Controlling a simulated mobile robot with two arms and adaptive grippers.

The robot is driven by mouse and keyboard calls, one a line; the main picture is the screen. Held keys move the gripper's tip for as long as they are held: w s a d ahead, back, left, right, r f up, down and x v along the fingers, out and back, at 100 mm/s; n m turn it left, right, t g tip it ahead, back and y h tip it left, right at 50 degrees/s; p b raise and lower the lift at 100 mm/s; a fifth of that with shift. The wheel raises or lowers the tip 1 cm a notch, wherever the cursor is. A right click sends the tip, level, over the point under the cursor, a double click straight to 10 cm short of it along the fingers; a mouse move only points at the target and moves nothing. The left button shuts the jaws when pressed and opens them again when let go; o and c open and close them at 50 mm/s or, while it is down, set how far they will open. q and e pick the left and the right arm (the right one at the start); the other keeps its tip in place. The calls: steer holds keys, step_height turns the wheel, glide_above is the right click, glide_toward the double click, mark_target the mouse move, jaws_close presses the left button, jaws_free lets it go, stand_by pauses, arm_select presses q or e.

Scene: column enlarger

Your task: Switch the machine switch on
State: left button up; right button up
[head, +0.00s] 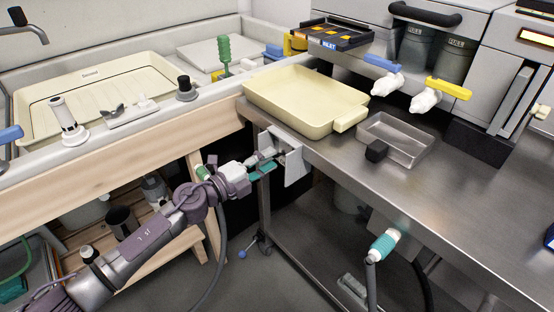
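A light grey plate-like bracket (297,168) hangs at the front left edge of the steel counter, below the cream tray. It may carry the machine switch, but the switch itself and its position are too small and too covered to make out. My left gripper (270,162) reaches up from the lower left, with its fingertips close in front of this bracket. Whether they touch it, and how far apart the fingers are, I cannot tell. I see nothing held in them. My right gripper is not in view.
A cream tray (300,84) and a small steel tray (405,140) stand on the steel counter (450,205). A grey machine with blue-handled (382,64) and yellow-handled (449,88) taps stands behind. A wooden-framed sink (110,183) lies left of my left gripper. A teal-and-white hose nozzle (384,245) stands lower right.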

arm_select(q)
steer(key=shift+s+a, duration=0.1)
steer(key=shift+a, duration=0.05)
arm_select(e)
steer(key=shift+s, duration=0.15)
arm_select(q)
steer(key=p+v, duration=0.1)
steer(key=v, duration=1.3)
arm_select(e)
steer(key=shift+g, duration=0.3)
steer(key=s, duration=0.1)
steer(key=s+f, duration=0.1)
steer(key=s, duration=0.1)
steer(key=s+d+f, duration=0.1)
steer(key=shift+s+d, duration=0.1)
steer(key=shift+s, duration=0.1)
